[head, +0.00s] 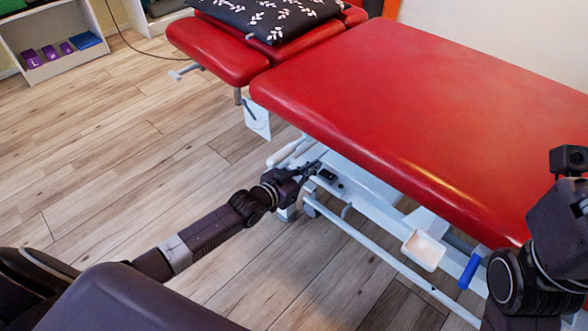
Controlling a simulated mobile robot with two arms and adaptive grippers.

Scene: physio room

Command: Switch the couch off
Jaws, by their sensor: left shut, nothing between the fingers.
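The red treatment couch (400,90) fills the right and middle of the head view, on a white frame. A small dark switch panel (328,177) sits on the white frame under the couch's near edge. My left gripper (313,168) is shut and empty, with its tips at or just beside the panel. I cannot tell whether they touch it, and the fingers partly hide that area. My right arm shows at the right edge in front of the couch; its fingers are not clearly seen.
A white tray (423,250) and a blue handle (469,270) hang under the couch edge. A white rail (385,258) runs low along the frame. A patterned pillow (268,15) lies on the headrest. A shelf (60,62) stands back left. The wooden floor at left is clear.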

